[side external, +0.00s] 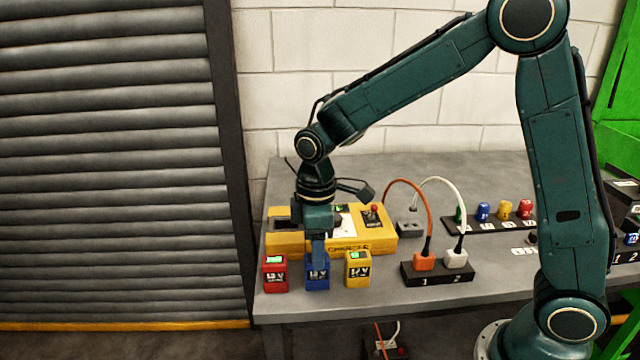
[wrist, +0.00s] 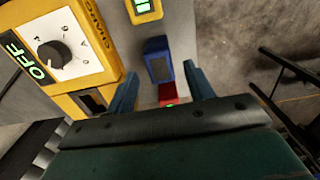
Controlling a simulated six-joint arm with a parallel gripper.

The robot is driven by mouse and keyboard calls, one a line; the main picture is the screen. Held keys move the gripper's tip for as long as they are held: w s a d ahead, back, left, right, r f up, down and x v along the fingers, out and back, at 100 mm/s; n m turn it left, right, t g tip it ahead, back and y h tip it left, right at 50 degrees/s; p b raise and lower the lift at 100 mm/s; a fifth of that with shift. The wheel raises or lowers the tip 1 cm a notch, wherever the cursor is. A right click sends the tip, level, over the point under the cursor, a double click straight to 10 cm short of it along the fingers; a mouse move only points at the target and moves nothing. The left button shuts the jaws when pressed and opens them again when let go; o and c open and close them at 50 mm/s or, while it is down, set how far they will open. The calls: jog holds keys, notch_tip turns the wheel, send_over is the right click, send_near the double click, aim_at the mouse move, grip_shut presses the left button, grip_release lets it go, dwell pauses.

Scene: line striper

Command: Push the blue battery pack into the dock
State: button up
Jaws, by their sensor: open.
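The blue battery pack (side external: 317,283) stands upright on the bench between a red pack (side external: 275,275) and a yellow pack (side external: 358,270). My gripper (side external: 318,254) points down right at the blue pack, and a finger hides part of its upper face. In the wrist view the open fingers (wrist: 161,72) stand apart, with the blue pack (wrist: 158,62) showing between their tips. I cannot tell whether they touch it. Behind the packs is the yellow charger (side external: 372,243), which has a dark recess (wrist: 92,101) that looks like the dock. Its dial (wrist: 52,54) sits beside an OFF sign.
A black socket block (side external: 437,275) with orange and white plugs stands to the right, its cables arching to a grey box (side external: 409,227). A rack with several coloured pieces (side external: 490,224) is farther back. The bench's front strip (side external: 400,302) is clear.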

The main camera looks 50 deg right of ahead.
jog(key=shift+f, duration=1.35)
jog(key=c, duration=0.9)
jog(key=shift+r, duration=0.85)
jog(key=shift+r, duration=1.65)
